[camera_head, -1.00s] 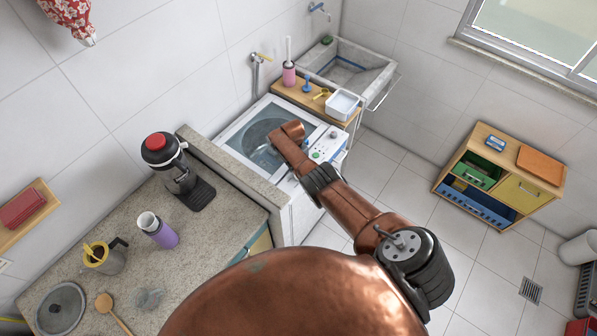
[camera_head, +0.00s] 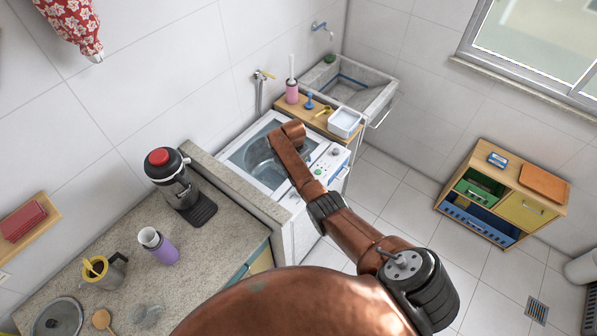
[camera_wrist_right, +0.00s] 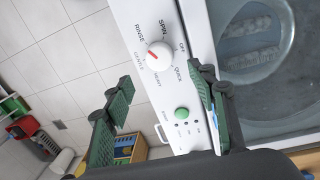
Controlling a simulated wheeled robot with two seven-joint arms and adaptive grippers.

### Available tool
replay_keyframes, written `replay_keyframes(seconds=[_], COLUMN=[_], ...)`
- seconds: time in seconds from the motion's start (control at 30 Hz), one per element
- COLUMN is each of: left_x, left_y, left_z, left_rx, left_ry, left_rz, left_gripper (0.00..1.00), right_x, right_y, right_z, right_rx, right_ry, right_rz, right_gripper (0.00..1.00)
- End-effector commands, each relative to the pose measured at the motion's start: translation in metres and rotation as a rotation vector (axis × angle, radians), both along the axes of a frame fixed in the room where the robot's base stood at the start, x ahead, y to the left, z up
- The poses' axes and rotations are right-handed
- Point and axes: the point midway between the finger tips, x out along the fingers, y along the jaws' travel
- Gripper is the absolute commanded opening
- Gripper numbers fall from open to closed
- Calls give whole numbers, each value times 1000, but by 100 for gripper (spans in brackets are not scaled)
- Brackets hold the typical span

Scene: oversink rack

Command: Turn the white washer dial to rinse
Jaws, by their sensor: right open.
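The white washer dial (camera_wrist_right: 159,56) is on the white control panel in the right wrist view, with a red pointer mark on its left side. Printed labels including RINSE, SPIN, OFF and QUICK surround it. The pointer faces left, toward RINSE or the label below it; I cannot tell which. My right gripper (camera_wrist_right: 160,77) is open, its green pads apart, with the dial just beyond the gap between the fingertips and no visible contact. In the head view the washer (camera_head: 235,158) stands beyond the counter, and my right arm reaches over it, hiding the gripper. My left gripper is out of view.
A green button (camera_wrist_right: 182,113) is on the panel near the fingers. A wooden board (camera_head: 315,112) with a white tub (camera_head: 344,122) lies behind the washer.

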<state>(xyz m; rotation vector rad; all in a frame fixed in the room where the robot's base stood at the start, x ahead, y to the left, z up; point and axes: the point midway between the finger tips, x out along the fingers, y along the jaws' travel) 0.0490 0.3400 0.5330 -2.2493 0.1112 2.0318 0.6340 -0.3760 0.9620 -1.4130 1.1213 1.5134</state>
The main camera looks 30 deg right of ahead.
Motion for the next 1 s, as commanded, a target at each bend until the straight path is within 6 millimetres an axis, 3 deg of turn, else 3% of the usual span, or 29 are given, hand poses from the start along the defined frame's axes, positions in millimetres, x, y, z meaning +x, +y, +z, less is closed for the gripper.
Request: replay_keyframes(seconds=[0.1,0.3,0.87,1.0], left_x=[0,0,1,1], left_y=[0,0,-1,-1], left_z=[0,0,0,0], left_rx=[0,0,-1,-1], left_ry=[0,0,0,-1], left_rz=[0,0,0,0], left_gripper=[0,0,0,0], right_x=[2,3,2,-10], right_y=[1,1,1,-5], right_z=[18,31,32,18], right_rx=[1,0,0,-8], right_ry=[-1,1,1,-10], right_rz=[0,0,2,46], right_gripper=[52,52,52,52])
